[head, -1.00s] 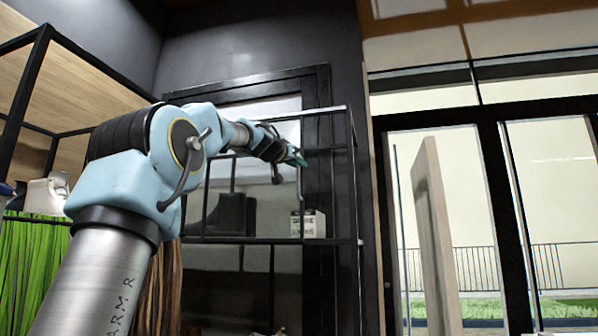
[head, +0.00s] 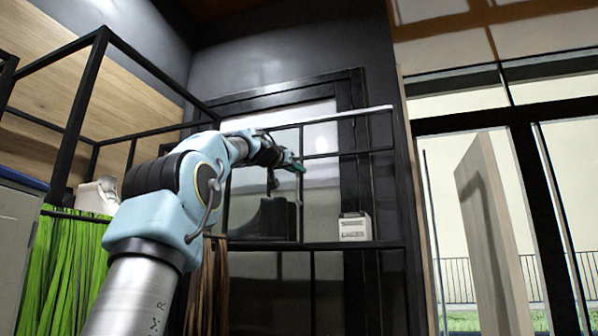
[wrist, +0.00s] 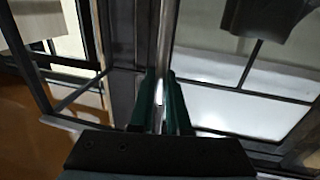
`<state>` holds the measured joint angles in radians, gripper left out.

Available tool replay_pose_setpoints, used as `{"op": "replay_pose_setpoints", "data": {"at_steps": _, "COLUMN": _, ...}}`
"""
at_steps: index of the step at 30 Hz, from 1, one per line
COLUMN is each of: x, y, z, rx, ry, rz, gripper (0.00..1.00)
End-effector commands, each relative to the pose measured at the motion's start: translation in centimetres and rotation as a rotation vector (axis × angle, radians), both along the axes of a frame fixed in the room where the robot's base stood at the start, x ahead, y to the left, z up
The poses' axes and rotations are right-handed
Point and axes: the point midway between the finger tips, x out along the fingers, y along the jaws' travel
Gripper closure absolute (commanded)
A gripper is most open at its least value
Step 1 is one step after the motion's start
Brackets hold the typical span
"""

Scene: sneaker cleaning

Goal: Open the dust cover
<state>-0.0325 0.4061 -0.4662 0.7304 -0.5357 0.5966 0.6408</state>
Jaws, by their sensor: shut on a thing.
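The dust cover looks like a clear, dark-framed panel (head: 245,190) on the front of the black shelf unit (head: 372,244). A dark boot (head: 273,218) shows behind it. A thin upright bar, its handle, runs along the panel's right side; it also shows in the wrist view (wrist: 166,40). My gripper (head: 296,163) is at the upper part of this bar. In the wrist view my gripper's green fingers (wrist: 166,105) are closed around the handle. The shelf front to the right of the handle looks uncovered. The panel's left edge is partly hidden by my arm.
A small white box (head: 355,227) stands on the shelf right of the handle. Green hanging strips (head: 75,265) and a white shoe (head: 98,195) are at the left. A leaning board (head: 490,220) stands by the windows at the right.

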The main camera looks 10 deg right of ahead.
Motion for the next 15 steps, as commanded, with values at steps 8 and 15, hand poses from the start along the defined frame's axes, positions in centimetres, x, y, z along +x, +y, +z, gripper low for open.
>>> {"op": "replay_pose_setpoints", "data": {"at_steps": 8, "x": -0.06, "y": -0.01, "z": 0.18, "rx": -0.001, "ry": -0.003, "rz": 0.001, "gripper": 0.72}}
{"op": "replay_pose_setpoints", "data": {"at_steps": 15, "x": -0.05, "y": -0.03, "z": 0.09, "rx": -0.001, "ry": -0.002, "rz": 0.0, "gripper": 0.55}}
